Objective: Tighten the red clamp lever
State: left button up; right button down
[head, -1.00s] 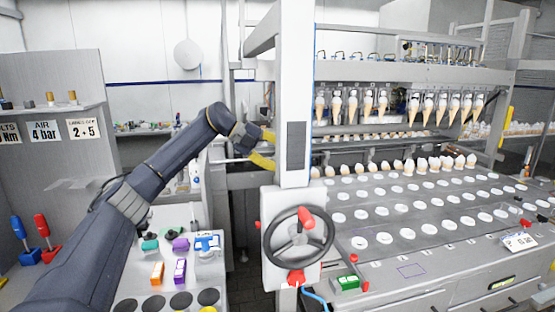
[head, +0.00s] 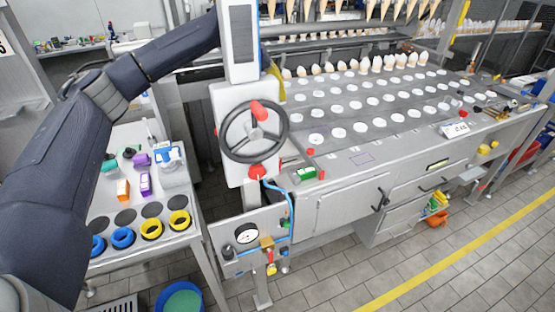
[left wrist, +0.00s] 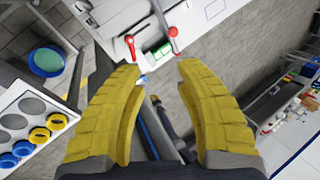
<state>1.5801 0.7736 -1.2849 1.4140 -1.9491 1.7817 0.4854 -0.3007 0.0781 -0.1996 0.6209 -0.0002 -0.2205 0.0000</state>
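A red lever (head: 257,171) sits on the white column just below a black handwheel (head: 252,132) with a red handle. I cannot tell for certain whether it is the clamp lever. In the left wrist view a red lever (left wrist: 130,46) and a red ball knob (left wrist: 173,32) stand beside a green block (left wrist: 162,48), beyond the fingertips. My left gripper (left wrist: 159,69) has two yellow fingers spread apart with nothing between them. In the head view it is mostly hidden behind the column; only a yellow bit (head: 275,82) shows. My right gripper is not in view.
The white column (head: 238,45) stands in front of my left gripper. The machine bed (head: 400,120) with rows of white discs spreads to the right. A side table (head: 185,205) holds coloured blocks and rings. A gauge panel (head: 246,237) with blue hose hangs below.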

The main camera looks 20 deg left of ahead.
pick_arm(q)
jog(key=d+f+y, duration=0.1)
jog(key=f, duration=0.6)
jog(key=s+f, duration=0.1)
jog(key=f, duration=0.6)
jog(key=d+f+g+y, duration=0.1)
jog(key=f, duration=0.6)
jog(key=shift+s+d+f+y, duration=0.2)
jog(key=shift+d+f+y, duration=0.1)
jog(key=shift+f, duration=0.05)
jog(key=shift+c, duration=0.2)
grip_shut()
